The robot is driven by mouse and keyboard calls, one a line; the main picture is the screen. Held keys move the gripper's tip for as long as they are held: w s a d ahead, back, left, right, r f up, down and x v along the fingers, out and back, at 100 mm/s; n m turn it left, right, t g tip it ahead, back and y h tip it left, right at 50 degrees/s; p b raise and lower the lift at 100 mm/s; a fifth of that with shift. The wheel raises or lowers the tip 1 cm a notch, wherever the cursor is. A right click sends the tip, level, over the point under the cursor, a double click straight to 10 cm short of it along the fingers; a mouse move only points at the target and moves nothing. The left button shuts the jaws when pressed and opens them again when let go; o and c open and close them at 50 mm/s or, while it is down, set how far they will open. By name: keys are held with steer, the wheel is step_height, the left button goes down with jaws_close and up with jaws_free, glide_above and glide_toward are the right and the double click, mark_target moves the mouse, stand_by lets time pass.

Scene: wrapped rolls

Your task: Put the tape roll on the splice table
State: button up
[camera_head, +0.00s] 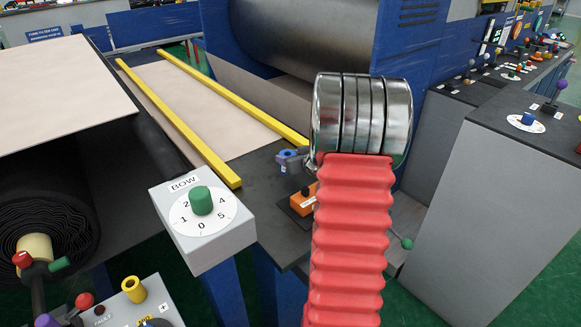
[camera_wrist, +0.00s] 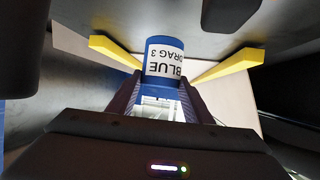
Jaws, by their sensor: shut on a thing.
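A blue cylindrical roll (camera_wrist: 164,58) with a white label reading "BLUE DRAG 3", upside down, sits between the dark fingers of my gripper (camera_wrist: 162,88). My gripper is shut on it. In the head view a small blue piece with a pale label (camera_head: 290,160) shows just left of my silver wrist and red arm, which hide most of the gripper. I cannot tell from the label whether it is tape. A pale bed between two yellow rails (camera_head: 205,105), likely the splice table, lies beyond and to the left. The roll appears above its dark near end, apart from the pale surface.
A grey box with a green BOW dial (camera_head: 202,205) stands at the near left. An orange block (camera_head: 303,201) lies on the dark surface below my gripper. A large metal drum (camera_head: 300,35) is behind. Grey consoles (camera_head: 490,190) stand right. The pale bed between the rails is clear.

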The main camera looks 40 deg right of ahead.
steer(key=shift+f, duration=1.8)
steer(key=shift+f, duration=0.1)
steer(key=o, duration=1.2)
steer(key=shift+s+r, duration=0.25)
steer(key=shift+s, duration=0.15)
steer(key=v, duration=1.1)
steer(key=shift+s+a, duration=0.1)
steer(key=shift+r, duration=0.1)
